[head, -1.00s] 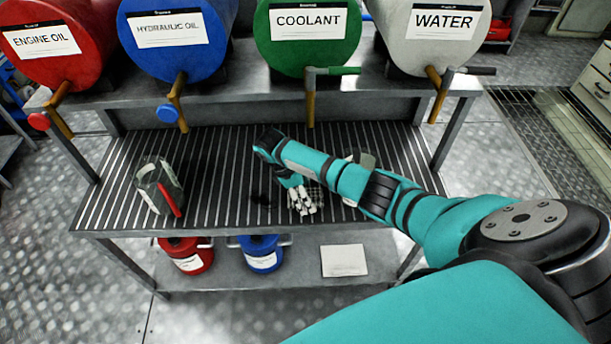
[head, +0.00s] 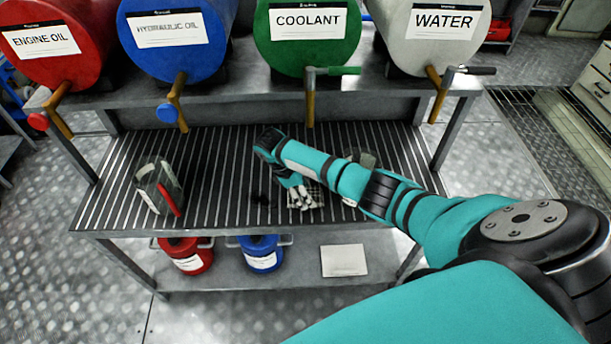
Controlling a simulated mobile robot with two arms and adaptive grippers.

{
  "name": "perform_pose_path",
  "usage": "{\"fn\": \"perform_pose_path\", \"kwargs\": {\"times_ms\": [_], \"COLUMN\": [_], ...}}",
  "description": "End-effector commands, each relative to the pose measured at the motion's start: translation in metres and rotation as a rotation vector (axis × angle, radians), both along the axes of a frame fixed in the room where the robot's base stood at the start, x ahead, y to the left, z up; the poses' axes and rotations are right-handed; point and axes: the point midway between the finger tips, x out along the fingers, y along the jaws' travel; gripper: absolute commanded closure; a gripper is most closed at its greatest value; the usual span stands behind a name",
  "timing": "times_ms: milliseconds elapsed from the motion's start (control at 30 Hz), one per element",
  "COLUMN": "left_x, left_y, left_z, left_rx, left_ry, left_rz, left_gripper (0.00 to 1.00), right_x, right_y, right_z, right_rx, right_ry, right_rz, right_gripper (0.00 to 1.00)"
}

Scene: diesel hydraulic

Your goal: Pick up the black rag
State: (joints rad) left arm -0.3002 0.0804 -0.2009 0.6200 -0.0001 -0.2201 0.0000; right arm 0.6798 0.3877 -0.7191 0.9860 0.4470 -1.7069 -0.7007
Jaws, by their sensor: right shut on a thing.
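The black rag (head: 318,193) shows as a dark checkered cloth on the slatted shelf, partly hidden behind my right gripper. My right gripper (head: 303,204) reaches down to the shelf with its pale fingers closed on the rag. The fingertips and the held part of the cloth are small and hard to make out. My left gripper is not in view.
Four labelled drums stand above, with taps such as the coolant tap (head: 311,95) overhanging the slatted shelf (head: 225,165). Another container (head: 363,159) is partly hidden behind my arm. Red and blue cans sit below.

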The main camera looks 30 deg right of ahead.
Motion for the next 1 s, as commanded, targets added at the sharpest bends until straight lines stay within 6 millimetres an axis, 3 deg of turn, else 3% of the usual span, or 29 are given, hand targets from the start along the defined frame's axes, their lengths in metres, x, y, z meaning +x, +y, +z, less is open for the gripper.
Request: {"fn": "perform_pose_path", "kwargs": {"times_ms": [167, 300, 467, 800, 1000], "left_x": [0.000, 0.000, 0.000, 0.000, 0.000], "left_y": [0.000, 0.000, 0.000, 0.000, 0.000], "left_z": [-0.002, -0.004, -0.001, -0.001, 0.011], "left_rx": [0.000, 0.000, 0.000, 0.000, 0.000], "left_ry": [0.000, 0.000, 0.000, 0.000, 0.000], "left_rz": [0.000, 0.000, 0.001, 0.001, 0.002], "left_gripper": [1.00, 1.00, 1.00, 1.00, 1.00], "right_x": [0.001, 0.002, -0.028, -0.110, -0.140], "right_y": [0.000, 0.000, 0.017, 0.067, 0.086], "right_z": [0.015, 0.038, 0.038, 0.039, 0.040], "right_rx": [0.000, 0.001, 0.001, 0.001, 0.000], "right_ry": [-0.004, -0.006, 0.002, 0.002, 0.001], "right_rz": [0.000, 0.000, 0.005, 0.003, 0.002], "right_gripper": [0.76, 0.76, 0.76, 0.76, 0.76]}}
